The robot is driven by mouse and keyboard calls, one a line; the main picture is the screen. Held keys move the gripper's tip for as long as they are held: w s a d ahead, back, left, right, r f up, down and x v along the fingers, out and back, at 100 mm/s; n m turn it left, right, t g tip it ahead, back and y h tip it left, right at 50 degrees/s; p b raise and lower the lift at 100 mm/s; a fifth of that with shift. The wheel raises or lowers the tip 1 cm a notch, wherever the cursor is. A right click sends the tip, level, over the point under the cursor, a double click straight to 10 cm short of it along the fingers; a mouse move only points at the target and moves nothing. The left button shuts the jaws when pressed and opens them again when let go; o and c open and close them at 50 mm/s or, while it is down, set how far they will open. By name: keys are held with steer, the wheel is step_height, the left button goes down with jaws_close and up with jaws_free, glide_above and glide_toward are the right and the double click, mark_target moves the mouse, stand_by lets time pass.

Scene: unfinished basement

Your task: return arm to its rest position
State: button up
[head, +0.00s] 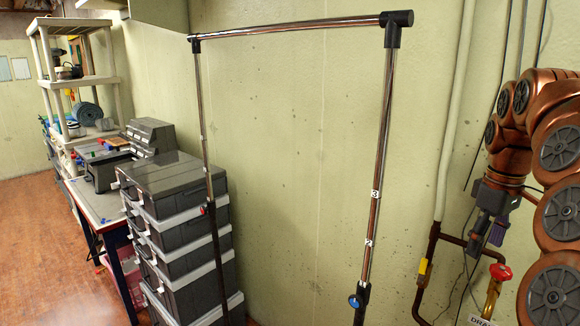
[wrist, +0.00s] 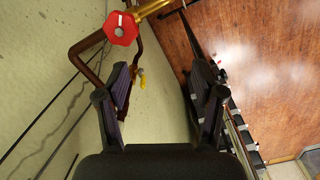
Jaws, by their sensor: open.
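My arm, copper-coloured with grey joint caps, is folded at the right edge of the head view. My gripper (head: 492,232) points down there, close to the wall and just above the pipes. In the wrist view my gripper (wrist: 165,90) is open, with its two dark fingers wide apart and nothing between them. The pale wall and the floor show beyond the fingers.
A red valve handle (head: 501,272) on a yellow pipe sits just below my gripper; it also shows in the wrist view (wrist: 121,28). A metal clothes rack (head: 382,150) stands mid-view. Stacked grey drawers (head: 180,215), a workbench (head: 100,203) and a shelf unit (head: 75,82) are at left.

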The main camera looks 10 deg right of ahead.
steer(key=s+a+f, duration=0.3)
steer(key=a, duration=0.6)
steer(key=s+a+f, duration=0.2)
steer(key=a+f, duration=0.1)
steer(key=a, duration=0.7)
steer(key=s+a+f+m+g, duration=0.1)
steer(key=s+a+f, duration=0.3)
steer(key=s, duration=0.4)
steer(key=s+a+f+m, duration=0.2)
steer(key=s+a+f, duration=0.3)
steer(key=s+f, duration=0.2)
steer(key=shift+s+f+g, duration=0.3)
steer(key=shift+s+g, duration=0.1)
steer(key=shift+s, duration=0.55)
steer(key=shift+c, duration=0.4)
